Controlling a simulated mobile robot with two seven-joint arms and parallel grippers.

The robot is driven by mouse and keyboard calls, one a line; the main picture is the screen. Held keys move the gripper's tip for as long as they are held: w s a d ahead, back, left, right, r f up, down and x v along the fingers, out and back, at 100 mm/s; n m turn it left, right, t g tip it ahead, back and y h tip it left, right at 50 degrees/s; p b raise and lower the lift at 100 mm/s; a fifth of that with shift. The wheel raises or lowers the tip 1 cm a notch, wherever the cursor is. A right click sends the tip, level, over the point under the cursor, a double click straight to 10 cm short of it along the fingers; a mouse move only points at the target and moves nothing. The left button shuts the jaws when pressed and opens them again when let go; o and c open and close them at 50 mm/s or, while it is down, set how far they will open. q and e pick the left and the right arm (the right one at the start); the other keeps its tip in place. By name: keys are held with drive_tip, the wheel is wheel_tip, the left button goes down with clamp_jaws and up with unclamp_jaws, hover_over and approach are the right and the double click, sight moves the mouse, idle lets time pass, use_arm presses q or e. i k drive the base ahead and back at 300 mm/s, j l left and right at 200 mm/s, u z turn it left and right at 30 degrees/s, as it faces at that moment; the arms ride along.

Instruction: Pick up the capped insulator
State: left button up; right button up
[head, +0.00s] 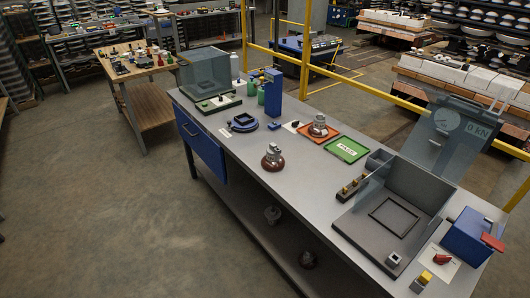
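A brown insulator with a grey metal cap (272,157) stands upright on the grey workbench (250,146), left of its middle. A second similar capped insulator (318,126) stands on an orange tray (307,137) farther back. Both are small in the head view, so fine details of the caps cannot be told. Neither gripper is in view, and nothing touches either insulator.
A green tray (347,150) lies right of the orange one. A clear-shielded test station (378,240) and a blue box (470,235) fill the right end. A blue round fixture (243,123) and a blue post (273,93) stand left. Bare bench surrounds the front insulator.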

sight(273, 162)
drive_tip(key=i+j, duration=0.25)
drive_tip(key=j, duration=0.15)
drive_tip(key=i+j, duration=0.2)
drive_tip(key=j, duration=0.15)
drive_tip(key=i+j, duration=0.25)
drive_tip(key=j, duration=0.15)
drive_tip(key=i+j+z, duration=0.1)
drive_tip(key=j, duration=0.3)
drive_tip(key=i, duration=0.65)
